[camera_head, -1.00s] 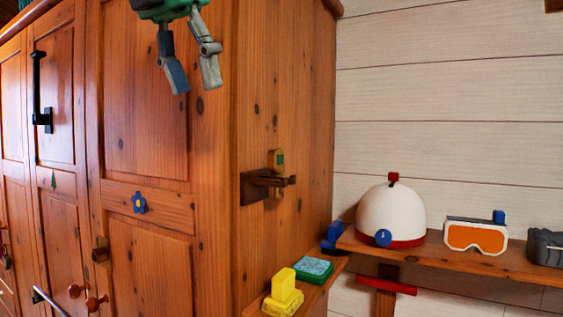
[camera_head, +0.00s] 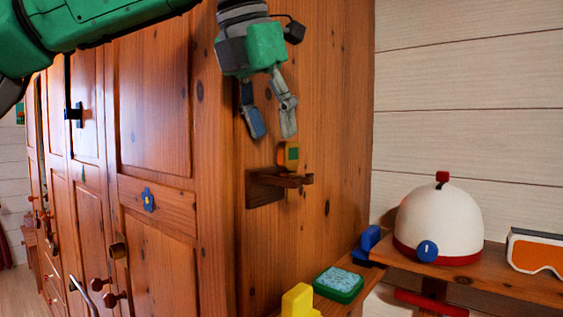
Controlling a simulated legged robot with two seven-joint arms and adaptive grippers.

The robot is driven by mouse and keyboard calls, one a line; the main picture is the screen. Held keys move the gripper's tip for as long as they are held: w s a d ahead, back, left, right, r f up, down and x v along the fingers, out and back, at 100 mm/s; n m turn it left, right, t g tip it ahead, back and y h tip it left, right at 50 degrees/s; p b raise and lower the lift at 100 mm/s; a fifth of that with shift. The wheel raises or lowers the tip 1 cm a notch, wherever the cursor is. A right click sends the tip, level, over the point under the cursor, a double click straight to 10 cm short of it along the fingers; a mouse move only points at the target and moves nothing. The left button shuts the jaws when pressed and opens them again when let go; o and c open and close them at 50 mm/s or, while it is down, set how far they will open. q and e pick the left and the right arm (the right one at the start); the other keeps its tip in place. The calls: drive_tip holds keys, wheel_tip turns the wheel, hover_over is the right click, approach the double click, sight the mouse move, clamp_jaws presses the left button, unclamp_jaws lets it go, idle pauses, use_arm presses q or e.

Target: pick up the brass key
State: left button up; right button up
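A brass-coloured piece with a green square (camera_head: 291,155), seemingly the brass key or its tag, shows at a dark wooden peg hook (camera_head: 270,186) on the wardrobe's side panel. Its lower part is partly hidden behind the peg, so I cannot make out a key shape. My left gripper (camera_head: 273,136) points down just above it in the picture. Its two fingers are apart, with nothing between them. It looks apart from the brass piece, but I cannot tell the depth gap. My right gripper is not in view.
The wooden wardrobe (camera_head: 155,90) fills the left, with knobs and handles. A shelf (camera_head: 500,282) at lower right bears a white helmet (camera_head: 440,222) and orange goggles (camera_head: 537,255). A green sponge box (camera_head: 338,284) and a yellow object (camera_head: 298,301) sit below the hook.

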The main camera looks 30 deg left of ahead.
sight(291, 172)
use_arm(q)
drive_tip(key=w, duration=0.1)
drive_tip(key=w+d+f, duration=0.1)
drive_tip(key=w+f, duration=0.1)
drive_tip(key=shift+w+d+f, duration=0.1)
drive_tip(key=shift+w+d, duration=0.05)
drive_tip(key=shift+d, duration=0.15)
drive_tip(key=f, duration=0.1)
drive_tip(key=a+f, duration=0.1)
drive_tip(key=shift+f, duration=0.35)
drive_tip(key=shift+w+a+f, duration=0.15)
drive_tip(key=shift+w+a, duration=0.1)
drive_tip(key=shift+a, duration=0.05)
drive_tip(key=shift+d, duration=0.35)
clamp_jaws()
drive_tip(key=shift+d, duration=0.2)
